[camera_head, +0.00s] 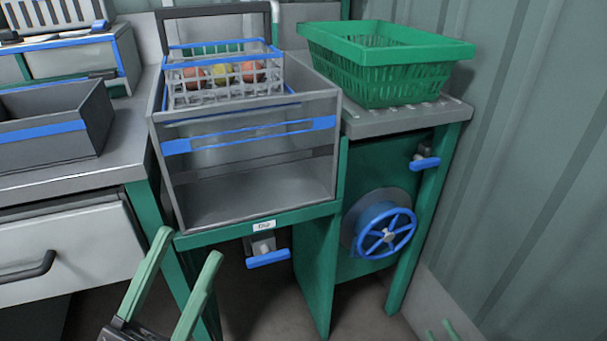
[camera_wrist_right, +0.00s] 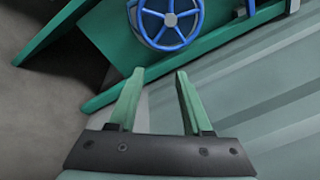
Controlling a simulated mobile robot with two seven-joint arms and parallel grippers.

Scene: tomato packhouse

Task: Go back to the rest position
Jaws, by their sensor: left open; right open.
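My left gripper (camera_head: 187,262) is at the bottom left of the head view, its two green fingers apart and empty. It is in front of the bench, below and left of the grey tank. My right gripper shows only as two green fingertips (camera_head: 442,332) at the bottom edge of the head view, right of centre. In the right wrist view my right gripper (camera_wrist_right: 155,80) has its fingers apart with nothing between them. Beyond it are a blue handwheel (camera_wrist_right: 168,20) and a green frame. Neither gripper touches anything that I can see.
The grey tank (camera_head: 250,190) has a wire basket (camera_head: 180,95) with red and yellow fruit at its top. A green crate (camera_head: 390,85) stands on the right stand. A dark bin (camera_head: 50,155) is on the left bench. A blue-handled valve (camera_head: 268,258) sticks out below the tank.

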